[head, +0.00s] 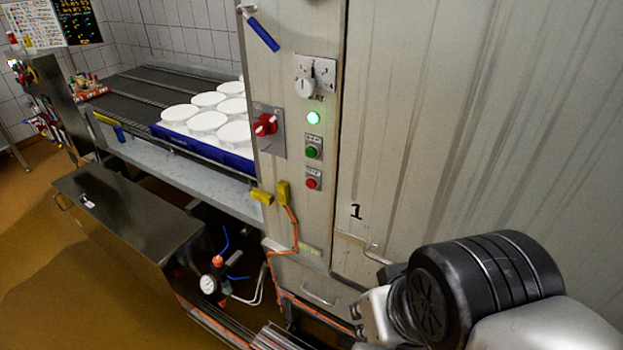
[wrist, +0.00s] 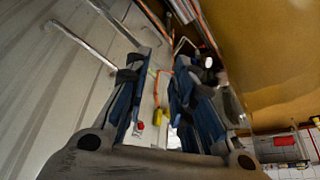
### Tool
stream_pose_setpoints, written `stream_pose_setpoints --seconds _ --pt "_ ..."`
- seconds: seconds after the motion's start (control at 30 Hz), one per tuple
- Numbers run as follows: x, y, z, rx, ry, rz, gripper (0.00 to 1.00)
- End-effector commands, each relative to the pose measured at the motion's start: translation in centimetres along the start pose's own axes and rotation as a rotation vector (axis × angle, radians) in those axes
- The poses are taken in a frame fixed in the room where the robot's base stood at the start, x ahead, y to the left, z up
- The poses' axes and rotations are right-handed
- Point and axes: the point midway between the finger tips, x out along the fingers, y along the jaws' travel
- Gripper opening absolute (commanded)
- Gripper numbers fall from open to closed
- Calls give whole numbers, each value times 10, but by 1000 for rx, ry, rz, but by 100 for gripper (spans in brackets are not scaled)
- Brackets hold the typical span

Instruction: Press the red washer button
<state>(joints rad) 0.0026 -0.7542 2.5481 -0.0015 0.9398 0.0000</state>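The small red button (head: 313,183) sits on a grey plate on the metal control column (head: 295,215), below a green button (head: 313,152) and a lit green lamp (head: 313,118). In the wrist view my gripper (wrist: 158,75) has its two blue-padded fingers apart, with nothing between them. A small red spot, probably the red button (wrist: 140,125), shows through the gap, beside a yellow connector (wrist: 158,112). In the head view my gripper is only partly seen at the bottom, below and right of the button and apart from it; its fingertips are hidden there.
A red rotary switch (head: 265,125) and a dial (head: 306,87) are on the same column. Yellow connectors (head: 283,192) with an orange cable hang below the buttons. A panel door handle (head: 376,255) sticks out at right. White moulds (head: 207,123) stand on the conveyor at left.

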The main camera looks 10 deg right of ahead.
Motion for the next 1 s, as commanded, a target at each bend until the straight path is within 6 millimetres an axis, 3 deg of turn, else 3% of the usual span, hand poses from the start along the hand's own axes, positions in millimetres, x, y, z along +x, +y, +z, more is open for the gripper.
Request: stream_pose_setpoints --seconds 0.43,0.8,1.0 --pt "0 0 0 0 0 0 23" --pt "0 0 0 0 0 0 0" --pt "0 0 0 0 0 0 0"
